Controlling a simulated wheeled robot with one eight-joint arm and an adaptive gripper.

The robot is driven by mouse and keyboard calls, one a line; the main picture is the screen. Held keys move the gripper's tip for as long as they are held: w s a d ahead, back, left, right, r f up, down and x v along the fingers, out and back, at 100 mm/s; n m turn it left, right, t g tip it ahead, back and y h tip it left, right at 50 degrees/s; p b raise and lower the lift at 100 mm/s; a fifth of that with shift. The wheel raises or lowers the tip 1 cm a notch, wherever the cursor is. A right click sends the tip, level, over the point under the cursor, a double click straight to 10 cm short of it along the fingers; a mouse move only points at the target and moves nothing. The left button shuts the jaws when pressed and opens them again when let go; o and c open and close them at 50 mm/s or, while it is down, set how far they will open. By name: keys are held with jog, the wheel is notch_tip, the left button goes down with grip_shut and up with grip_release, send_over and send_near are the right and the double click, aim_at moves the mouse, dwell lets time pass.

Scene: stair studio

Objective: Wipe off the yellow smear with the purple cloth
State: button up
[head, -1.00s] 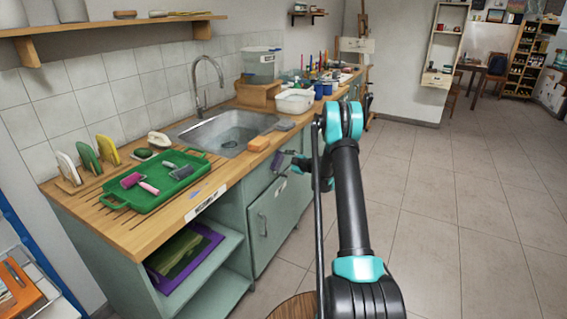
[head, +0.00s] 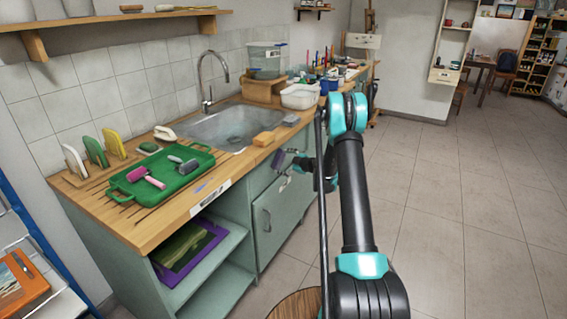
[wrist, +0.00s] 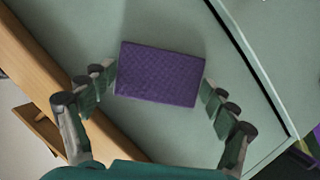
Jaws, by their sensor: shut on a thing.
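My gripper (wrist: 160,92) is shut on the purple cloth (wrist: 160,73), a flat, textured rectangular pad held between its two fingers. In the wrist view the cloth is in front of a pale green cabinet face. In the head view my gripper (head: 295,162) is beside the counter's front edge, below the sink, and the cloth (head: 278,160) shows as a small dark patch at its tip. I cannot make out a yellow smear in either view.
Upright boards stand at the left. An open shelf (head: 215,264) is below. The tiled floor (head: 450,220) at right is clear.

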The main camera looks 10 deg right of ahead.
jog(key=shift+s+d, duration=0.85)
jog(key=shift+d, duration=0.3)
jog(key=shift+s+d, duration=0.85)
jog(key=shift+d, duration=0.3)
jog(key=shift+d, duration=0.15)
jog(key=shift+s+d, duration=0.9)
jog(key=shift+d, duration=0.2)
